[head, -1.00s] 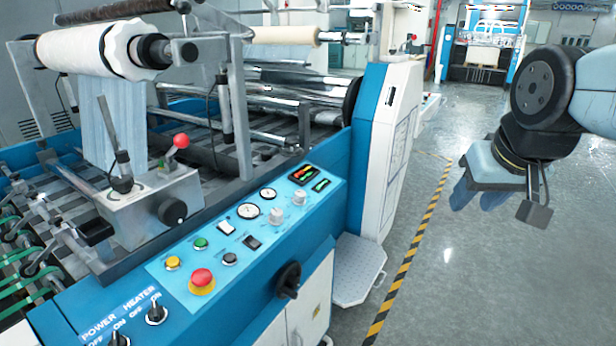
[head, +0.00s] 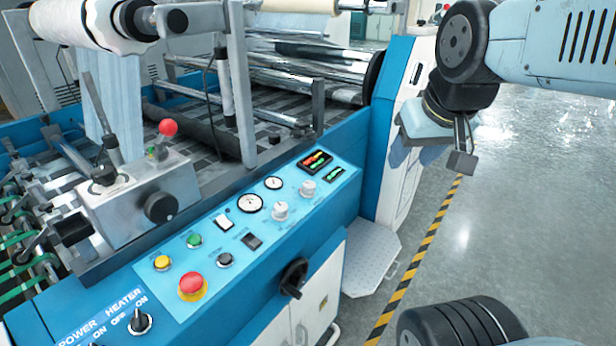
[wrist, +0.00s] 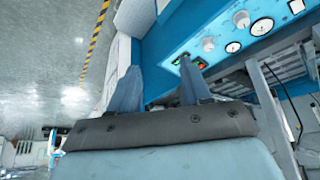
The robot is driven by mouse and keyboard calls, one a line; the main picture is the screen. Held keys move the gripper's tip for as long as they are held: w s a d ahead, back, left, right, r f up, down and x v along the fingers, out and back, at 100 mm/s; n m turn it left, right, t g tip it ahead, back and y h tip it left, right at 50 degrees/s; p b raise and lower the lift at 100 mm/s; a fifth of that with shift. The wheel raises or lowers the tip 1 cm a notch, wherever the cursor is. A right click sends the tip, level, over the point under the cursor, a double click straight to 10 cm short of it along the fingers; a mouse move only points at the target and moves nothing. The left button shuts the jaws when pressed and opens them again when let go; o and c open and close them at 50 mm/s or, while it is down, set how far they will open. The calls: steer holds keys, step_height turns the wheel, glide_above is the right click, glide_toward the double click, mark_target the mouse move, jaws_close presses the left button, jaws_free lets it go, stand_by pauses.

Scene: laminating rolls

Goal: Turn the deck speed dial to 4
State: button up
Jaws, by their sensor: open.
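The control panel (head: 225,250) on the machine's blue side carries two pale knobs, a nearer one (head: 280,210) and a farther one (head: 307,188). A black round dial (head: 160,207) sits on the front of a grey box (head: 140,195) above the panel. Labels at these knobs are too small to read, so I cannot tell which is the deck speed dial. My gripper (head: 414,156) is open and empty, fingers down, to the right of the panel and apart from it. In the wrist view, the panel knobs (wrist: 208,43) show beyond my open fingers (wrist: 158,75).
A red-topped lever (head: 168,128) rises from the grey box. A red emergency button (head: 192,287), a black handle (head: 292,278) and a white step plate (head: 370,262) are near the panel.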

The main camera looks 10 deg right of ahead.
steer(key=shift+o, duration=0.8)
steer(key=shift+w+r, duration=0.1)
steer(key=shift+w, duration=0.05)
steer(key=w+a+g, duration=0.1)
steer(key=w, duration=0.2)
steer(key=w+a, duration=0.2)
steer(key=w, duration=0.1)
steer(key=w+a+n+g, duration=0.1)
steer(key=w+a, duration=0.1)
steer(key=w, duration=0.1)
steer(key=shift+w+a+g, duration=0.25)
steer(key=shift+w+g, duration=0.05)
steer(key=shift+w, duration=0.1)
steer(key=n+g+y, duration=0.1)
steer(key=n+g, duration=0.1)
steer(key=g, duration=0.1)
glide_toward(309, 184)
steer(key=f, duration=0.9)
steer(key=shift+a+f, duration=0.25)
steer(key=shift+a, duration=0.15)
